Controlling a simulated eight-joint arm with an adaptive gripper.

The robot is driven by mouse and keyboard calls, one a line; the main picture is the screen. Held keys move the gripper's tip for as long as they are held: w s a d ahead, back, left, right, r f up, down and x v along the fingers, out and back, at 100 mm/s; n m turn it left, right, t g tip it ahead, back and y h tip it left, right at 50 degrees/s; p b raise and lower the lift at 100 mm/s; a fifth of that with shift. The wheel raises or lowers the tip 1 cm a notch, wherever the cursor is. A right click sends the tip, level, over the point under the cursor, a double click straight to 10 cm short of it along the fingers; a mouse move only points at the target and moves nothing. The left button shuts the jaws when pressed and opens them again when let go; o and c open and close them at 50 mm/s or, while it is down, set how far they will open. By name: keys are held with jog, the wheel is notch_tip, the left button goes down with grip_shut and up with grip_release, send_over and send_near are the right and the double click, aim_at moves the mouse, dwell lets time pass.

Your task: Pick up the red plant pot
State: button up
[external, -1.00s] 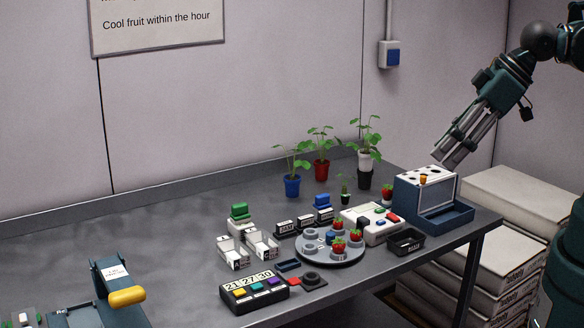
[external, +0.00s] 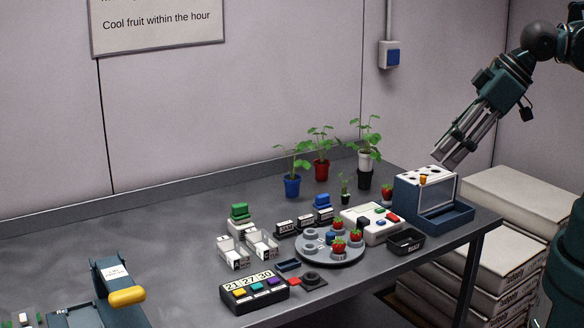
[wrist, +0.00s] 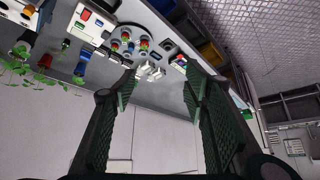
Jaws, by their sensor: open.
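The red plant pot (external: 321,171) stands upright at the back of the grey table, with a leafy green plant in it. It stands between a blue pot (external: 292,186) on its left and a white pot (external: 365,163) stacked on a black pot (external: 364,180) on its right. In the wrist view the red pot (wrist: 46,60) shows upside down at the left. My gripper (external: 447,157) is raised at the right, above and beyond the white-and-blue box, well apart from the pots. In the wrist view my gripper (wrist: 160,92) has its fingers wide apart with nothing between them.
A white-and-blue box (external: 424,202) stands at the table's right end. A small potted plant (external: 345,190) stands in front of the stacked pots. A round grey tray (external: 318,255) with strawberries, and several small devices, fill the middle front. The table's back left is clear.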

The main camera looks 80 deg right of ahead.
jog(key=shift+o, duration=1.1)
jog(key=w+d+r+m+g+h, duration=0.3)
jog(key=w+d+m, duration=0.5)
jog(key=w+d, duration=1.1)
jog(key=m+g, duration=0.5)
jog(key=m, duration=0.7)
send_over(320, 164)
jog(key=f, duration=1.6)
jog(key=f+b, duration=0.1)
jog(key=f, duration=0.7)
jog(key=shift+a+f, duration=0.25)
jog(key=shift+f, duration=0.15)
jog(key=shift+d+f, duration=0.25)
